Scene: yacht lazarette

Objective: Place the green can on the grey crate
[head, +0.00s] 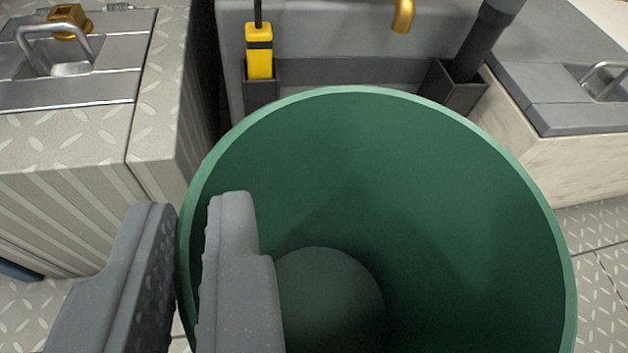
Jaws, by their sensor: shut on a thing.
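The green can (420,190) is a wide, open-topped can that fills the middle and lower right of the head view. I look down into its empty-looking inside, with a darker round shape at the bottom. My gripper (188,215) is shut on the can's left wall, one finger outside and one inside the rim. The can's underside is out of sight, so I cannot tell whether it is lifted. I cannot tell for sure which box is the grey crate; a grey patterned metal box (60,150) with a handled lid stands at the left.
A brass fitting (72,20) sits on the left box's lid. Behind the can, a yellow and black device (258,55) and a dark tube (485,40) stand in holders near a brass spout (403,14). A pale box with a grey lid (560,95) stands right, above tread-plate floor (600,250).

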